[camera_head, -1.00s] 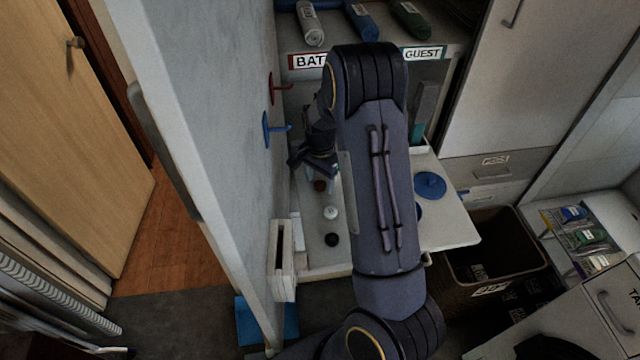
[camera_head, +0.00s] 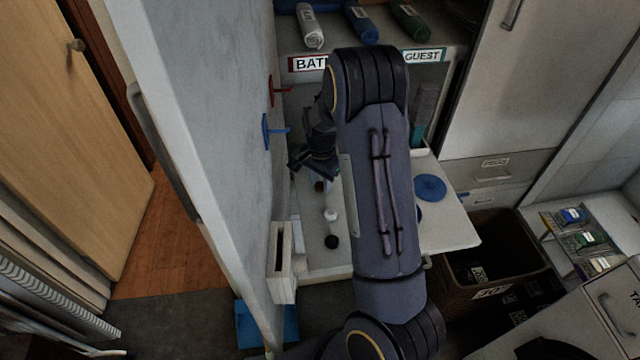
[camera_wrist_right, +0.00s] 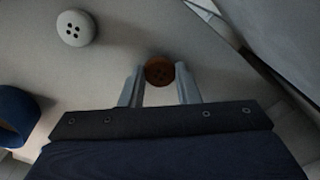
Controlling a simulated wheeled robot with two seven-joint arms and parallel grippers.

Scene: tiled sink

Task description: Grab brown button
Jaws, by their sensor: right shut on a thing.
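The brown button (camera_wrist_right: 159,71) is round with several holes and sits between the two fingertips of my right gripper (camera_wrist_right: 160,84) in the right wrist view. The fingers are shut on it. In the head view the brown button (camera_head: 320,186) shows small and dark just below my right gripper (camera_head: 316,172), low over the white counter. A white button (camera_head: 331,214) and a black button (camera_head: 331,242) lie in a row nearer the front. The white button also shows in the right wrist view (camera_wrist_right: 76,28). My left gripper is not in view.
A grey wall panel (camera_head: 215,150) with red and blue hooks (camera_head: 272,130) stands close left of the gripper. A slotted white box (camera_head: 283,262) stands at the counter's front left. A blue disc (camera_head: 430,187) lies right. A brown bin (camera_head: 500,255) stands beyond.

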